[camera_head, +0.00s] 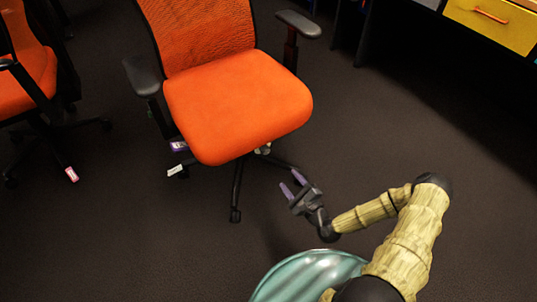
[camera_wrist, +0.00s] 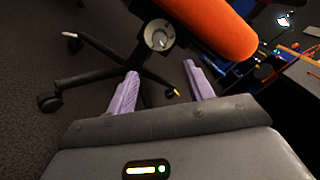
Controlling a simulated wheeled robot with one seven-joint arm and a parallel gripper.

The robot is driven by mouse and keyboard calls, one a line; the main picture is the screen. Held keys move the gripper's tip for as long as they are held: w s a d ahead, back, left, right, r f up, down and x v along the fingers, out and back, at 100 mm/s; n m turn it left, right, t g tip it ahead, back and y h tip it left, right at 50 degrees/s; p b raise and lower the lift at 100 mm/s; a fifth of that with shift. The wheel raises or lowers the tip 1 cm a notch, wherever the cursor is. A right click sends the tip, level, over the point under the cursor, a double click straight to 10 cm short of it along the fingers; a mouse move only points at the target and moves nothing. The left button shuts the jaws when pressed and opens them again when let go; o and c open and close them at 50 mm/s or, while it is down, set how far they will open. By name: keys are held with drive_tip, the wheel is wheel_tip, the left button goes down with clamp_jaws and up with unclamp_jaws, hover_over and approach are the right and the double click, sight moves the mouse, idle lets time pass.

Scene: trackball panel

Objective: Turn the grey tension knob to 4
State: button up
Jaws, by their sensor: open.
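The grey tension knob (camera_wrist: 160,35) shows in the wrist view as a round, pale-faced knob under the front edge of the orange chair seat (camera_wrist: 215,24). It has a light mark on its face; any numbers are too small to read. In the head view the seat (camera_head: 238,102) covers most of the area below it. My gripper (camera_head: 292,184) is open and empty, in front of and to the right of the seat's front edge. In the wrist view its two purple fingers (camera_wrist: 160,70) point toward the knob, apart from it, with a gap between them.
The chair's dark base leg (camera_head: 236,200) and caster reach toward me. Purple and white tags (camera_head: 178,147) hang at the seat's left. A second orange chair (camera_head: 28,75) stands at far left. A yellow drawer (camera_head: 495,22) is at upper right. The dark floor on the right is clear.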

sight(267, 153)
drive_tip(key=b+x, duration=0.4)
drive_tip(key=x, duration=1)
drive_tip(key=shift+w+a+f, duration=0.1)
drive_tip(key=shift+a, duration=0.05)
drive_tip(key=shift+w+a, duration=0.2)
drive_tip(key=shift+w, duration=0.15)
drive_tip(key=c, duration=1)
